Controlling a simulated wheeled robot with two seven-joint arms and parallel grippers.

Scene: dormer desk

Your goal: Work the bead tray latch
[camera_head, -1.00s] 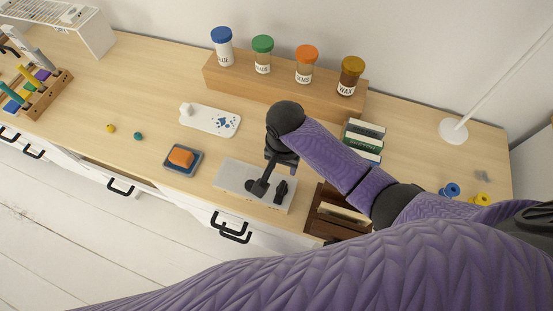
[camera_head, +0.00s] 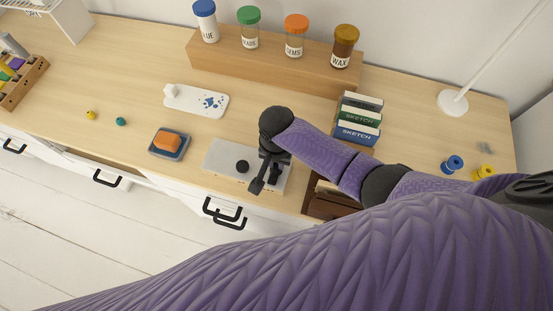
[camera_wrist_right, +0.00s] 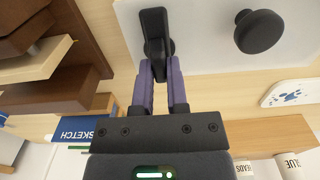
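The latch is on a pale grey plate (camera_head: 222,154) near the desk's front edge. The plate carries a round black knob (camera_head: 242,166) and, to its right, a black lever (camera_head: 276,174). My right gripper (camera_head: 258,186) is over the plate at the lever, partly hiding it. In the right wrist view my two purple fingers (camera_wrist_right: 160,82) are apart, with the lever (camera_wrist_right: 154,30) at their tips; I cannot tell whether they touch it. The knob (camera_wrist_right: 259,31) stands clear to the right there. My left gripper is not in view.
A dark wooden holder (camera_head: 322,206) and sketch boxes (camera_head: 357,132) stand close on the right. An orange block on a blue tray (camera_head: 168,153) lies left of the plate. Labelled jars stand on a wooden riser (camera_head: 270,70) behind. Drawer handles (camera_head: 222,212) jut out below the front edge.

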